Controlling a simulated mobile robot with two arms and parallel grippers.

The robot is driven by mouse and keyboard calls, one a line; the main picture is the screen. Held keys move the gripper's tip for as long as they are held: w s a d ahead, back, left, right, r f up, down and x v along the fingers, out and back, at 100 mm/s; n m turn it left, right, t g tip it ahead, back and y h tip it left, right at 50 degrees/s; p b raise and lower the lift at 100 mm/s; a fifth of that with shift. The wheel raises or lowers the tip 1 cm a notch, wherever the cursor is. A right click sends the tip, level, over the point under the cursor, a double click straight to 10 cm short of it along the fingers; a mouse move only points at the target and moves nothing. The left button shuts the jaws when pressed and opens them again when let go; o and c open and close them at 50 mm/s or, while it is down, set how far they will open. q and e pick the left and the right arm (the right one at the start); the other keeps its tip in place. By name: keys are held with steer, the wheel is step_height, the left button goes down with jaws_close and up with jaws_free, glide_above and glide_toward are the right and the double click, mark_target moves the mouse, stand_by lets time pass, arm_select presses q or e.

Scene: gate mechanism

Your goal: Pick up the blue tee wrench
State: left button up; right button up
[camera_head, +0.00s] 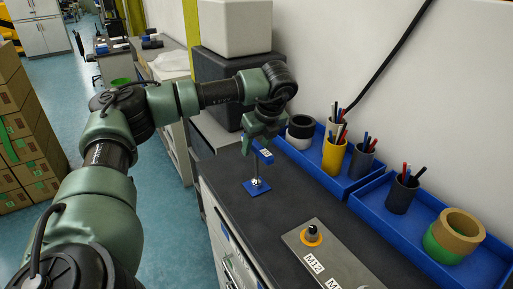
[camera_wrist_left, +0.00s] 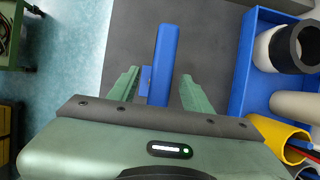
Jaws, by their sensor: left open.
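The blue tee wrench (camera_head: 265,155) stands upright, its blue crossbar with a white label at the top and a thin shaft going down to a blue square base (camera_head: 257,189) on the dark worktop. My left gripper (camera_head: 259,140) is open and points down just above the crossbar. In the left wrist view the wrench's blue bar (camera_wrist_left: 164,62) runs lengthwise between the two green fingers of the open left gripper (camera_wrist_left: 160,88), with a gap visible on each side. How deep the bar sits between the fingers I cannot tell. My right gripper is not in view.
Blue trays (camera_head: 336,185) along the wall hold pen cups and rings, just right of the gripper. A metal plate (camera_head: 333,262) with an orange-ringed knob lies nearer on the worktop. A dark box (camera_head: 222,72) stands behind. The worktop around the base is clear.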

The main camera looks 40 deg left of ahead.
arm_select(q)
steer(key=shift+f, duration=0.2)
jaws_close()
stand_by(1.3)
